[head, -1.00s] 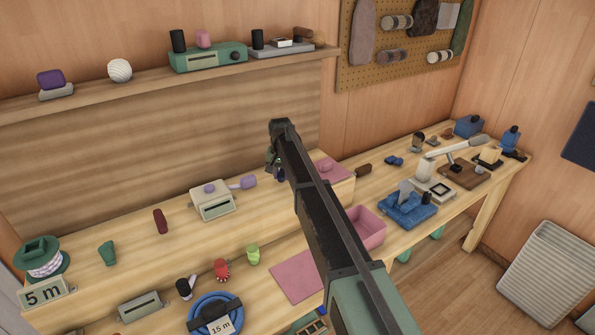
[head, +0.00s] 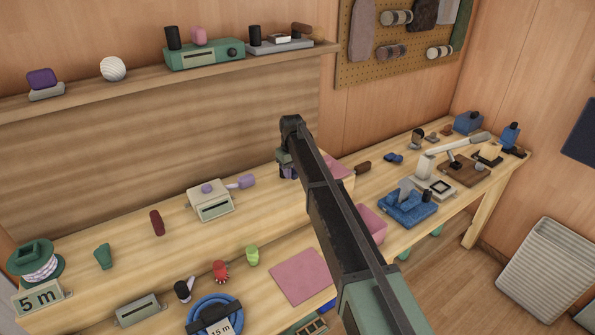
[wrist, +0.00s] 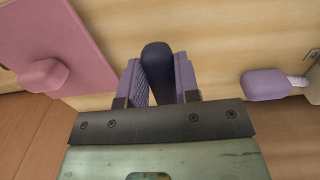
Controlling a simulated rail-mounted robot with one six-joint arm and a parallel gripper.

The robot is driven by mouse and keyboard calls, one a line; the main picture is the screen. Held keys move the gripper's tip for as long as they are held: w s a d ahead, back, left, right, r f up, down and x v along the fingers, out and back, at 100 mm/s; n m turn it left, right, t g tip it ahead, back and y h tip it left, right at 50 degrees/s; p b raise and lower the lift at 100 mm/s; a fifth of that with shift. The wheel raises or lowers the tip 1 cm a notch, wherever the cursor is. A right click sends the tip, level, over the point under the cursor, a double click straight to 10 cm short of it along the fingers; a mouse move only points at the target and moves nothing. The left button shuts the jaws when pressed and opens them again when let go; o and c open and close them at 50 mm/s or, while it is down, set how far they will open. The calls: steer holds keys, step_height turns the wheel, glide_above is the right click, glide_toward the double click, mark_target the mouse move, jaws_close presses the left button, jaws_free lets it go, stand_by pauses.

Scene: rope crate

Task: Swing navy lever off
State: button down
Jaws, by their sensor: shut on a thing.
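The navy lever (wrist: 157,68) shows in the wrist view as a dark rounded handle between the two purple finger pads. My gripper (wrist: 158,82) is shut on it, with a pad on each side. In the head view my gripper (head: 289,171) is at the back of the bench, between the cream box and the pink panel. My own arm hides most of the lever and its mount there, so I cannot tell the lever's exact angle.
A cream box (head: 211,200) with a lavender lever (wrist: 265,84) stands to the left in the head view. A pink panel with a pink knob (wrist: 44,75) is on the other side. A pink mat (head: 302,277) and a blue tray (head: 407,208) lie nearer the front.

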stand_by(0.4)
steer(key=c, duration=0.8)
jaws_free()
steer(key=shift+c, duration=0.2)
steer(key=shift+r, duration=0.1)
step_height(320, 180, up, 11)
steer(key=p, duration=1.1)
steer(key=shift+f, duration=0.2)
steer(key=s+d+f+m+b, duration=0.2)
steer(key=s+d, duration=0.3)
steer(key=s, duration=0.8)
steer(key=s+d+f+m+b, duration=0.2)
steer(key=s+d, duration=0.4)
steer(key=s, duration=0.7)
steer(key=s+d+f+m+b, duration=0.2)
steer(key=s+d, duration=0.4)
steer(key=s, duration=0.7)
steer(key=shift+s+d, duration=0.25)
steer(key=shift+s, duration=0.15)
